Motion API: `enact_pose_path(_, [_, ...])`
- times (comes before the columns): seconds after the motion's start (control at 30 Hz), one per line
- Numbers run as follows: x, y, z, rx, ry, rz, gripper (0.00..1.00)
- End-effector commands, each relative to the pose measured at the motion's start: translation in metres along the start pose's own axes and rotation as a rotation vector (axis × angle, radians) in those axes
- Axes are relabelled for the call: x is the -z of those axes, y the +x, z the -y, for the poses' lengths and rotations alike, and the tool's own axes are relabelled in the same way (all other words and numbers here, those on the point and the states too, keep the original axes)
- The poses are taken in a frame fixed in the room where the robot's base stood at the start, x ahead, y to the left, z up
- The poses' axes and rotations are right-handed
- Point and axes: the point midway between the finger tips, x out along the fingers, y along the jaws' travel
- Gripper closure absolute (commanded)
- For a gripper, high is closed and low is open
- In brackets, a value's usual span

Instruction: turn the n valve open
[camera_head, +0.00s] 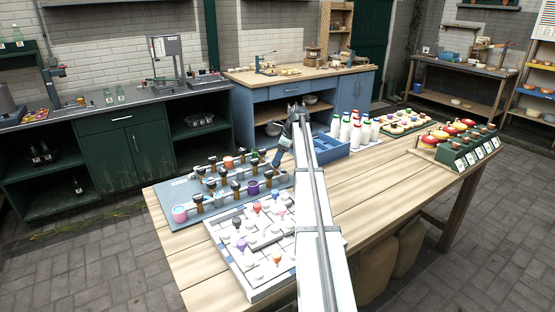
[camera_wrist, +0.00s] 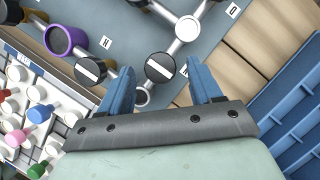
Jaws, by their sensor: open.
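A grey-blue valve board (camera_head: 185,212) with several dark-topped valves lies on the wooden table. In the wrist view a plate lettered N (camera_wrist: 107,42) sits on the board, close to a black knob with a white stripe (camera_wrist: 90,70). A second striped black knob (camera_wrist: 160,68) shows between my fingertips, beside a partly hidden label (camera_wrist: 184,68). I cannot tell for sure which knob the N names. My gripper (camera_wrist: 159,68) is open and empty, with blue fingers on either side of that second knob; contact is unclear. In the head view my gripper (camera_head: 281,152) is over the board's right end.
A purple ring (camera_wrist: 65,40) and a pale round knob (camera_wrist: 188,28) stand nearby on the board. A white tray of coloured pegs (camera_head: 240,262) lies in front. A blue crate (camera_head: 345,143) and white bottles (camera_head: 353,131) stand to the right.

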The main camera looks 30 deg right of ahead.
Motion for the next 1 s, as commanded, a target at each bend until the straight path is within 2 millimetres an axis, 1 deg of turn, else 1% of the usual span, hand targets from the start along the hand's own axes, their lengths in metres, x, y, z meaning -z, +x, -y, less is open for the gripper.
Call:
enact_pose_path(0.1, [0.0000,0.0088,-0.0001,0.000,0.000,0.000,0.36])
enact_pose_path(0.2, [-0.0001,0.0122,-0.0001,0.000,0.000,0.000,0.36])
enact_pose_path(0.5, [-0.0002,0.0129,-0.0001,0.000,0.000,0.000,0.37])
enact_pose_path(1.0, [-0.0002,0.0126,-0.0002,0.000,0.000,0.000,0.85])
